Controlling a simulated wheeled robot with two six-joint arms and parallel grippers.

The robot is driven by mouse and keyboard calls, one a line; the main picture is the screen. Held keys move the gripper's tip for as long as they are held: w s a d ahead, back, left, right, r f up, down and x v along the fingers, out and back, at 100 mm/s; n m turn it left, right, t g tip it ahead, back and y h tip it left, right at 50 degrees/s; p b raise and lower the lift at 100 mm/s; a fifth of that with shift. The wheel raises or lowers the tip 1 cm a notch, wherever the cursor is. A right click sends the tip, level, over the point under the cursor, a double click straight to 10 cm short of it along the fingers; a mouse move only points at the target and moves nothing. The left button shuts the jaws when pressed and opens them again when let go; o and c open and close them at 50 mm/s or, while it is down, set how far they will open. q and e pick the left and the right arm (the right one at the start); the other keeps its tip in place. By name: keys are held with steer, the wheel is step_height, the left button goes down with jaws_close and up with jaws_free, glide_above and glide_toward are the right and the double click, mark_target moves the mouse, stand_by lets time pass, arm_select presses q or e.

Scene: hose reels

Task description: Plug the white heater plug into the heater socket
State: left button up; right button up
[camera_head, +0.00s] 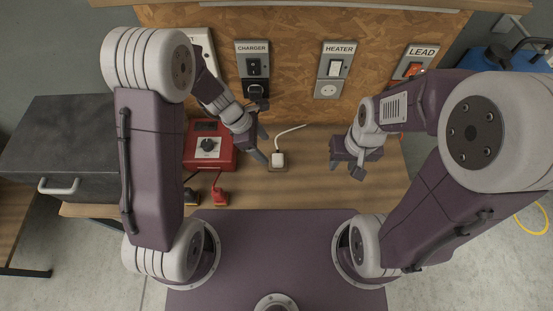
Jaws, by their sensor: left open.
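The white heater plug (278,159) sits on a small brown block on the wooden bench, with its white cord running up and to the right. My right gripper (345,167) hangs over the bench to the right of the plug. Its two fingers look apart, with nothing between them.
The CHARGER panel (252,66) holds a dark plug (255,90). The LEAD panel (412,64) has an orange switch. A red box (208,150) with a black knob and a red plug (218,194) are at the left. Bench around the white plug is mostly clear.

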mark_target(277, 158)
arm_select(q)
steer(key=x, duration=0.3)
steer(key=shift+w+d+f+b, duration=0.2)
steer(key=shift+d+b, duration=0.1)
steer(key=shift+d, duration=0.15)
steer(key=shift+f, duration=0.2)
steer(key=shift+s+a, duration=0.1)
steer(key=shift+a, duration=0.05)
steer(key=shift+f, duration=0.1)
steer(key=x, duration=0.5)
steer(key=shift+d+b, duration=0.3)
steer(key=shift+b, duration=0.1)
arm_select(e)
steer(key=shift+w+d+f, duration=0.1)
steer(key=shift+d+f, duration=0.05)
steer(key=shift+f, duration=0.3)
steer(key=shift+w+d+f, duration=0.1)
steer(key=shift+d+f, duration=0.05)
steer(key=shift+f, duration=0.25)
arm_select(q)
steer(key=c, duration=1.3)
steer(key=shift+c, duration=0.2)
